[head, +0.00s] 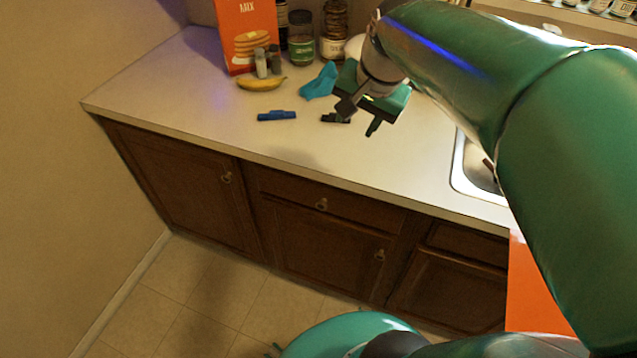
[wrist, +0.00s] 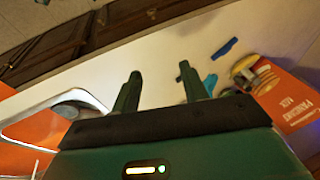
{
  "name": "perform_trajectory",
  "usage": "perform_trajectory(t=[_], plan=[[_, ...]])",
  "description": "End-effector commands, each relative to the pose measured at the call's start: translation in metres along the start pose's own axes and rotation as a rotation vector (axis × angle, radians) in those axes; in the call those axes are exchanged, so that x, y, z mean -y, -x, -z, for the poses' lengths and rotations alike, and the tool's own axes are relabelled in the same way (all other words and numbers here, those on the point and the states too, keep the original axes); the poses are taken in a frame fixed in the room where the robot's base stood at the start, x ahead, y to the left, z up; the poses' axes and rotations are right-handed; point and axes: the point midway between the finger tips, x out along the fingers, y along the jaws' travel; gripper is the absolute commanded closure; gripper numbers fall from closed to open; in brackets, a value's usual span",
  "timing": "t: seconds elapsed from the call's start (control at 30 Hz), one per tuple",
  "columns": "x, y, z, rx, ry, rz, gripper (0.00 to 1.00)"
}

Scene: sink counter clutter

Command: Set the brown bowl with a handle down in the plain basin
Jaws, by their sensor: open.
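My gripper (head: 360,118) is open and empty above the counter; its two fingers also show apart in the wrist view (wrist: 160,72). The metal sink basin (head: 459,172) is partly hidden behind my arm at the right in the head view. Its rim also shows at the left in the wrist view (wrist: 38,104). A brownish piece (head: 488,170) shows inside the basin beside my arm. A rounded grey-brown shape (wrist: 78,108) shows there in the wrist view. I cannot tell whether either is the brown bowl with a handle; no handle is clear.
A blue clip-like item (head: 276,115), a small dark item (head: 335,118), a turquoise cloth (head: 320,82) and a banana (head: 262,84) lie on the counter. An orange pancake-mix box (head: 246,35), shakers (head: 261,62) and jars (head: 302,45) stand behind. The front-left counter (head: 190,95) is clear.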

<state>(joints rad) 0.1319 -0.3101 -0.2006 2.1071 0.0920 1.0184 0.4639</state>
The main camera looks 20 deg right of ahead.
Motion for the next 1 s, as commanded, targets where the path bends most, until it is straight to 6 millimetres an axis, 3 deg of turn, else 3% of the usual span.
perform_trajectory(t=[0.03,0.2,0.4,0.57,1.0], plan=[[0.004,0.004,-0.023,-0.012,0.100,0.016,0.56],[0.008,0.007,-0.092,-0.065,0.452,0.040,0.56],[0.000,0.001,-0.146,-0.129,0.760,0.039,0.56],[-0.004,-0.002,-0.159,-0.146,0.841,0.032,0.56],[-0.004,-0.002,-0.158,-0.145,0.839,0.033,0.56]])
